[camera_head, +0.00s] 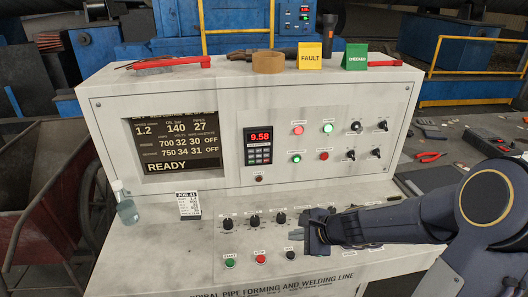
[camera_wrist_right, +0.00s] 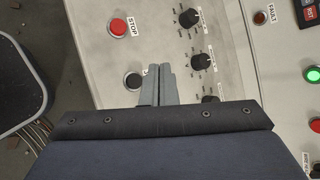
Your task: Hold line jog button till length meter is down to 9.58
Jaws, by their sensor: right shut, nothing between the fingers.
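The length meter (camera_head: 260,137) on the upright panel reads 9.58 in red digits. The black jog button (camera_head: 290,254) sits on the sloping desk, right of the red stop button (camera_head: 260,258). My right gripper (camera_head: 314,232) is shut and empty, up and to the right of the jog button and apart from it in the head view. In the right wrist view, the shut fingers (camera_wrist_right: 161,70) lie beside the black button (camera_wrist_right: 133,80) and hide most of its label. My left gripper is not in view.
A green start button (camera_head: 230,262) is at the row's left. Black knobs (camera_head: 254,219) line the desk behind the buttons, close to my right gripper. A job card (camera_head: 189,205) and a small bottle (camera_head: 126,207) stand at the left. The display (camera_head: 175,145) says READY.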

